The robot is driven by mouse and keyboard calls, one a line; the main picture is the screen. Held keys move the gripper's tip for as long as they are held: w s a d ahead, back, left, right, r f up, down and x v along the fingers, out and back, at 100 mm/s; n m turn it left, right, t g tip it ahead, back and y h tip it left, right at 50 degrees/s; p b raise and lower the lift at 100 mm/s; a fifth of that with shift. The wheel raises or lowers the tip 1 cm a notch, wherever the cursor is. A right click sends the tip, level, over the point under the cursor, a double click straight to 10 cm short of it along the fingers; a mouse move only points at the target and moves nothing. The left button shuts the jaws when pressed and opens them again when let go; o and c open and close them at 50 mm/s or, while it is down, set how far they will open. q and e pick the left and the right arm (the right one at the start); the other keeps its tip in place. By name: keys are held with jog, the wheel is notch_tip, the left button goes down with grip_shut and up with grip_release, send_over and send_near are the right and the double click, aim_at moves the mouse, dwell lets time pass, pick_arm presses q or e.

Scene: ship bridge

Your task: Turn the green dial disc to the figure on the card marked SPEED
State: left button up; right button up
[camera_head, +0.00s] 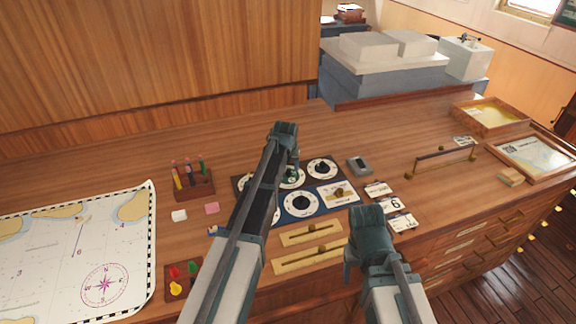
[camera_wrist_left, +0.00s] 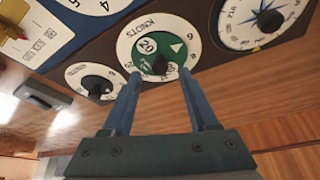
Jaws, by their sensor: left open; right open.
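The green dial disc (camera_wrist_left: 150,46) sits in a white ring lettered KNOTS in the left wrist view, with a dark centre knob (camera_wrist_left: 160,65) and a white triangle at upper right. In the head view the disc (camera_head: 291,177) is partly hidden by my left gripper (camera_head: 291,165). In the wrist view my left gripper (camera_wrist_left: 159,73) is open, its fingertips on either side of the knob; I cannot tell whether they touch it. Small cards (camera_head: 391,204) lie right of the panel; one shows a 6, but their words are unreadable. My right gripper (camera_head: 358,262) is open and empty near the front edge.
Other dials (camera_head: 322,168) surround the green one on the panel. Brass slider plates (camera_head: 309,234) lie in front. A pen rack (camera_head: 194,183), chart (camera_head: 60,255) and erasers are at left. A grey box (camera_head: 360,166) and brass rail (camera_head: 445,156) are at right.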

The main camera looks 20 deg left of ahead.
pick_arm(q)
jog(key=p+v, duration=1)
jog(key=v, duration=0.1)
jog(key=shift+r, duration=0.35)
pick_arm(e)
notch_tip(320, 180, up, 11)
jog(key=shift+f, duration=0.15)
